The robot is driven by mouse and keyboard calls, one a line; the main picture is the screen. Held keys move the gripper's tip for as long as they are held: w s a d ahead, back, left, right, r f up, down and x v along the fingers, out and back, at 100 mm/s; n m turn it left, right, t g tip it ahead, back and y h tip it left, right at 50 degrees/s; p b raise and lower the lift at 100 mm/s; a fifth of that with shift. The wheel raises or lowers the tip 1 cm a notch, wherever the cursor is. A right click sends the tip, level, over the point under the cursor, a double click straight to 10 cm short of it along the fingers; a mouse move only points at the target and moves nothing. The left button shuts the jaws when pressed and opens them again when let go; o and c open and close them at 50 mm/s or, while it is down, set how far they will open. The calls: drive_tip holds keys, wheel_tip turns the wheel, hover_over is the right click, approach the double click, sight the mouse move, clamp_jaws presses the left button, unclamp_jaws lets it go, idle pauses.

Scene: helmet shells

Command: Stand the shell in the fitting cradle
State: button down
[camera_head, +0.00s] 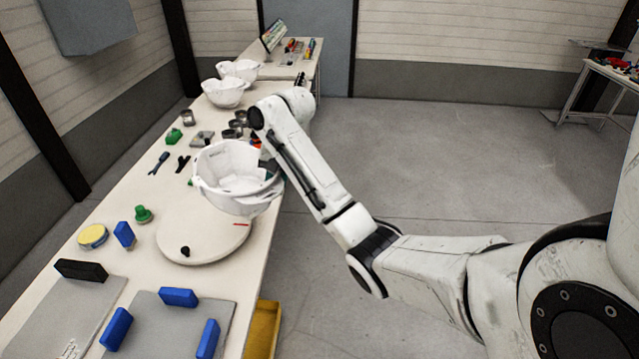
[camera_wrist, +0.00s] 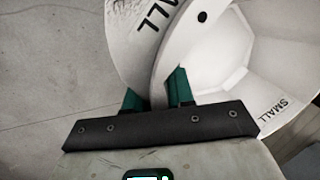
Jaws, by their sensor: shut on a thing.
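A white helmet shell (camera_head: 225,190) is above the bench, open side up, over a round cream base with a black knob and a red mark (camera_head: 190,245). That base may be the fitting cradle; the shell hides its far part. I cannot tell if they touch. My gripper (camera_head: 272,172) is at the shell's right side, mostly hidden in the head view. In the wrist view my gripper (camera_wrist: 157,92) has its green fingers shut on the rim of the shell (camera_wrist: 225,55), which bears the word SMALL.
Two more white shells (camera_head: 225,92) (camera_head: 240,69) stand farther back on the bench (camera_head: 100,215). Tools, tins and green pieces lie behind the held shell. Blue blocks (camera_head: 178,297) and grey plates (camera_head: 165,325) lie in front. A yellow bin (camera_head: 263,330) is beside the bench.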

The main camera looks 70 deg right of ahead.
drive_tip(key=w+a+n, duration=0.3)
drive_tip(key=a, duration=0.6)
drive_tip(key=w+a+n+g+y, duration=0.1)
drive_tip(key=w+a+n, duration=0.1)
drive_tip(key=a, duration=0.7)
drive_tip(key=w+a+f+n, duration=0.1)
drive_tip(key=w+a+n, duration=0.2)
drive_tip(key=a, duration=0.7)
drive_tip(key=shift+w+n, duration=0.3)
wheel_tip(320, 180, down, 14)
drive_tip(key=b, duration=0.5)
drive_tip(key=shift+f, duration=0.95)
drive_tip(key=c, duration=0.9)
unclamp_jaws()
drive_tip(key=shift+s+f, duration=0.1)
drive_tip(key=v, duration=1.1)
drive_tip(key=shift+w+d+f, duration=0.1)
drive_tip(key=shift+w+d, duration=0.15)
